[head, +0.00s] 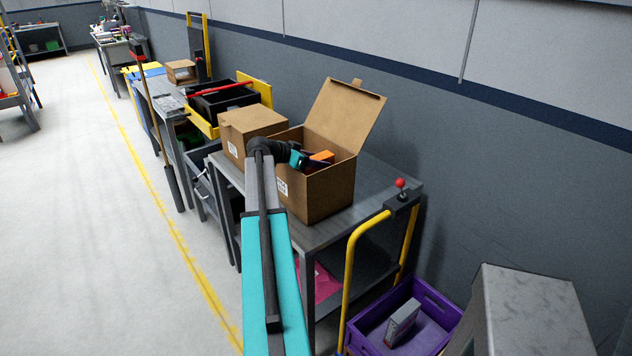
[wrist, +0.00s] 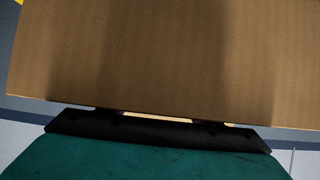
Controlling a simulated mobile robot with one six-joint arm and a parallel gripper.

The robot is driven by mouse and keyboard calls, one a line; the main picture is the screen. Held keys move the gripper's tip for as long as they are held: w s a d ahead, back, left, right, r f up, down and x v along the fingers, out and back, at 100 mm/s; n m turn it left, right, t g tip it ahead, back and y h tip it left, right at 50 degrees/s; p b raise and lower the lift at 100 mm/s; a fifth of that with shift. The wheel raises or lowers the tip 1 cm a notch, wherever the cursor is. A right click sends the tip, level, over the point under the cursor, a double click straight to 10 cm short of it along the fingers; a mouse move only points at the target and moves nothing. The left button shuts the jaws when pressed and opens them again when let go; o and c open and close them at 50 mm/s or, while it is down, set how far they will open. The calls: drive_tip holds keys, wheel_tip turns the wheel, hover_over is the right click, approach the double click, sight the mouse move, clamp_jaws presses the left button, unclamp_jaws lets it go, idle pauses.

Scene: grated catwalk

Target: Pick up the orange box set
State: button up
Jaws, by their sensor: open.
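An orange box (head: 322,156) shows inside an open cardboard box (head: 325,198) on the grey cart. Only its upper part is visible; the carton walls and my gripper hide the rest, so I cannot tell whether it is one piece or several. My gripper (head: 317,166) is open at the carton's mouth, right beside the orange box; I cannot tell whether they touch. In the wrist view my gripper (wrist: 158,118) is seen from behind, with brown cardboard (wrist: 150,55) filling most of the picture. The orange box does not show there.
A closed cardboard box (head: 245,130) stands left of the open one, whose flap (head: 345,115) stands up behind. A purple crate (head: 365,332) and a grey cabinet (head: 530,310) are at lower right. Floor is clear at left.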

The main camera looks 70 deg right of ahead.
clamp_jaws()
drive_tip(key=shift+r, duration=0.15)
idle(0.4)
drive_tip(key=shift+r+b, duration=1.7)
drive_tip(key=shift+r, duration=3.2)
